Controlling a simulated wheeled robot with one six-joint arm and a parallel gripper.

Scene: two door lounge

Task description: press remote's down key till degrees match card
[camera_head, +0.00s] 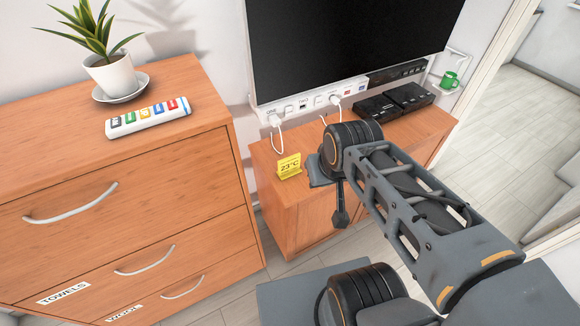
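A yellow card (289,166) reading "23°C" stands upright near the front left of the low cabinet under the TV. A long white object (148,117) with a row of coloured patches lies on the drawer chest; I cannot tell whether it is the remote. No down key or degree display can be made out. My arm reaches in from the lower right. Its far end, with my gripper (340,206) partly showing as a dark narrow part, is in front of the low cabinet, right of the card. The fingers are not clear, and nothing held is visible.
The wooden drawer chest (140,205) fills the left, with a potted plant (112,72) on top. Floor shows at right.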

